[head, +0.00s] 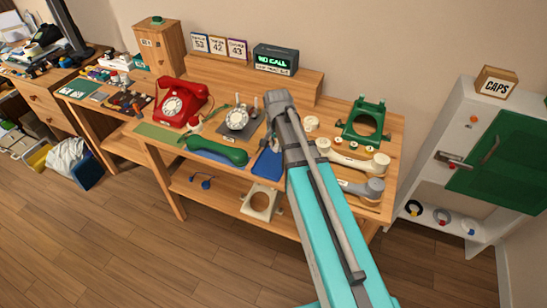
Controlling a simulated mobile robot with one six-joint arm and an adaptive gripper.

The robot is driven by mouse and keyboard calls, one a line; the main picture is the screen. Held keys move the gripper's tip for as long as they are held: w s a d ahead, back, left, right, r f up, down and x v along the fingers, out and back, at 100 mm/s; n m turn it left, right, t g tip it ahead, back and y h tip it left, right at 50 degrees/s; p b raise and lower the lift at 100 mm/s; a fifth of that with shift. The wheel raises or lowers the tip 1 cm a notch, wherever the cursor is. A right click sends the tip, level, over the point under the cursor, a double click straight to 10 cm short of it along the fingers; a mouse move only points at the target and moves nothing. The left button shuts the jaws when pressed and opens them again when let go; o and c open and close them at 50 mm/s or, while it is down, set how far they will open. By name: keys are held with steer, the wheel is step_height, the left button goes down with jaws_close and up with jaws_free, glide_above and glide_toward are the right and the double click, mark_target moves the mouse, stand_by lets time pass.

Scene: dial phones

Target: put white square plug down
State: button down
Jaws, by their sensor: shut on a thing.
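My gripper (271,143) shows small and dark beside my arm's end, over the front middle of the wooden workbench (160,152). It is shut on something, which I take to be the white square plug. The plug is too small and too hidden by my arm to make out. I cannot tell whether the held thing touches the bench.
A red dial phone (181,103), a white dial (237,119) on a dark pad and a green handset (216,151) lie left. A green phone shell (364,123) and a cream handset (354,158) lie right. A display box (276,60) stands behind.

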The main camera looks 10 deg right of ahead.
mark_target(275, 158)
steer(key=shift+w+f+b, duration=1.2)
steer(key=shift+w+f, duration=0.1)
steer(key=shift+f, duration=0.25)
steer(key=shift+w+f+b, duration=0.35)
steer(key=shift+f+b, duration=1.65)
steer(key=shift+f, duration=0.1)
steer(key=c, duration=0.6)
jaws_free()
step_height(275, 158, up, 12)
steer(key=p, duration=1.2)
